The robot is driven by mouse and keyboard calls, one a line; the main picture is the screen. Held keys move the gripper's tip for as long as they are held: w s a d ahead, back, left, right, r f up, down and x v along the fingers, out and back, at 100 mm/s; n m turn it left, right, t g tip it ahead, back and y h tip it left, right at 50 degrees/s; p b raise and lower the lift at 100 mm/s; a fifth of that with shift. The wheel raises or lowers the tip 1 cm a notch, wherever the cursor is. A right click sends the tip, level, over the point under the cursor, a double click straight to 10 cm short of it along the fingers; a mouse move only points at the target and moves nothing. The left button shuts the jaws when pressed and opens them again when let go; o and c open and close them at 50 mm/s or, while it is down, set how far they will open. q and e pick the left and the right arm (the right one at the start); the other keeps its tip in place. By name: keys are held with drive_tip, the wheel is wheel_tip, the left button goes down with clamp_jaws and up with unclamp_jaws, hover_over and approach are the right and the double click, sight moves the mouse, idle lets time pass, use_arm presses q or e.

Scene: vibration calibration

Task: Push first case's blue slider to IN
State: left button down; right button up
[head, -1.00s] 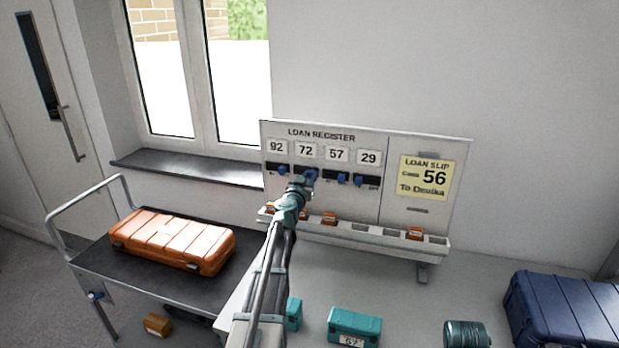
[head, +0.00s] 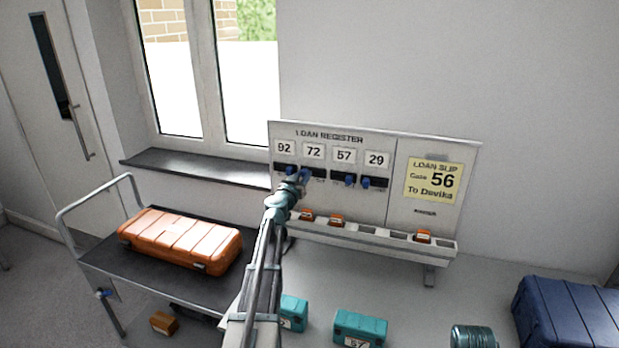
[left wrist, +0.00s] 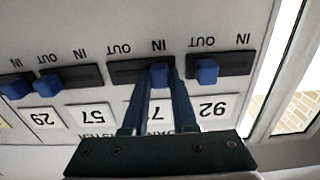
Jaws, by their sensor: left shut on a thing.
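The loan register board (head: 420,228) has blue sliders under the numbers 92, 72, 57 and 29. My left gripper (head: 302,180) is at the 72 slider (left wrist: 160,72), with its fingers shut on it. In the left wrist view, which is upside down, this slider stands at the IN end of its slot. The 92 slider (left wrist: 207,70) is at its OUT end, close beside the fingers. The 57 slider (left wrist: 47,82) is at OUT. The 29 slider (left wrist: 15,87) is by its IN label. My right gripper is not in view.
A yellow loan slip (head: 434,181) reads Case 56, To Devika. Orange tags sit in the rack (head: 380,240) below. An orange case (head: 180,240) lies on a trolley (head: 100,262) at left. Teal cases (head: 360,328) and a blue case (head: 570,315) stand in front.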

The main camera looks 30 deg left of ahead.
use_arm(q)
drive_tip(key=shift+a, duration=0.15)
drive_tip(key=c, duration=0.7)
unclamp_jaws()
drive_tip(key=shift+s+a, duration=0.1)
drive_tip(key=shift+s, duration=0.1)
drive_tip(key=shift+s+d, duration=0.3)
drive_tip(key=shift+s, duration=0.3)
drive_tip(key=v, duration=1.2)
drive_tip(key=shift+s, duration=0.15)
